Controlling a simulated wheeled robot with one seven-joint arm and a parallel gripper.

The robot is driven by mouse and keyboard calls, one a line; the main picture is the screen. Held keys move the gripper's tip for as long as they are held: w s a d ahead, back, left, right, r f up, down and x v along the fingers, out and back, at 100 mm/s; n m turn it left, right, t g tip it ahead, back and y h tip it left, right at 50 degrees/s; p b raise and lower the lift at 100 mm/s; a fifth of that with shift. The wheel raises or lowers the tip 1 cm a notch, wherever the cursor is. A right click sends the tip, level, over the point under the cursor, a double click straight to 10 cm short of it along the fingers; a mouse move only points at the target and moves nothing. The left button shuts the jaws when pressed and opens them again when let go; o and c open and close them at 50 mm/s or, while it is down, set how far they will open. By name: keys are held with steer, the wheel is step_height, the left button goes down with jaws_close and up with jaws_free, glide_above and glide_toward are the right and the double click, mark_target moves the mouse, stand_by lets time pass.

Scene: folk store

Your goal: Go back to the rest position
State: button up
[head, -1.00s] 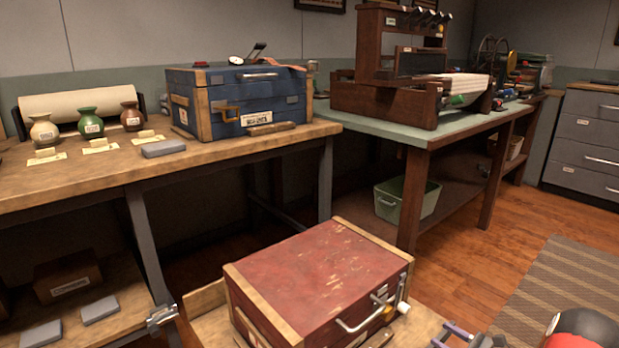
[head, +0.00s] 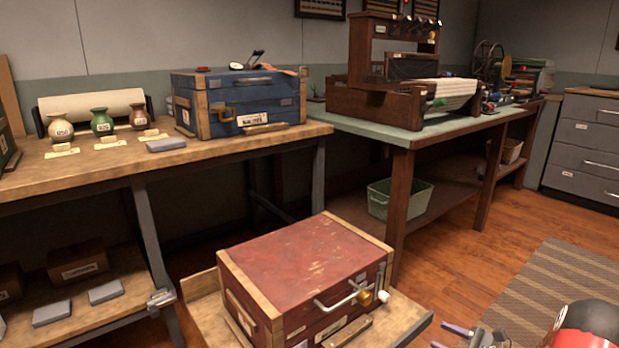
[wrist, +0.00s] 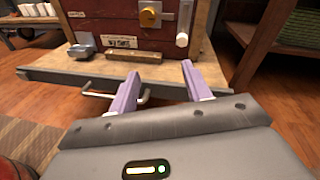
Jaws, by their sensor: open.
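My gripper (head: 470,335) is at the bottom right of the head view, in front of and to the right of the red chest. In the wrist view its two purple fingers (wrist: 155,88) are spread apart with nothing between them. The red chest (head: 305,265) has a closed lid and wooden corners and sits on a low wooden stand (head: 405,318). In the wrist view the chest front (wrist: 115,20) shows a brass knob, a pale handle and labels, beyond my fingertips. My gripper does not touch the chest.
A workbench (head: 100,170) at left holds a blue chest (head: 238,100), three vases and a paper roll. A green-topped table (head: 400,132) with a wooden loom stands behind. Grey drawers (head: 585,145) are at far right. Open floor and a striped rug (head: 555,285) lie right of the stand.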

steer(key=s+a+r+n+g+h+p, duration=0.1)
steer(key=s+a+r+n+g, duration=0.4)
steer(key=a+r, duration=0.3)
steer(key=s+a+r+n+g+h, duration=0.1)
steer(key=s+a+r+n+g, duration=0.3)
steer(key=a+r+n, duration=0.4)
steer(key=s+a+r+n+t+h, duration=0.1)
steer(key=s+r+n+h, duration=0.2)
steer(key=s, duration=0.3)
steer(key=s+a+r+n+t+h+p, duration=0.1)
steer(key=s+r+n+h, duration=0.3)
steer(key=s, duration=0.3)
steer(key=s+a+r+n+t+h, duration=0.1)
steer(key=s+a+r+n+h, duration=0.1)
steer(key=s, duration=0.4)
steer(key=shift+s+r+n+h, duration=0.4)
steer(key=shift+r+n+h, duration=0.3)
steer(key=shift+r+n, duration=0.2)
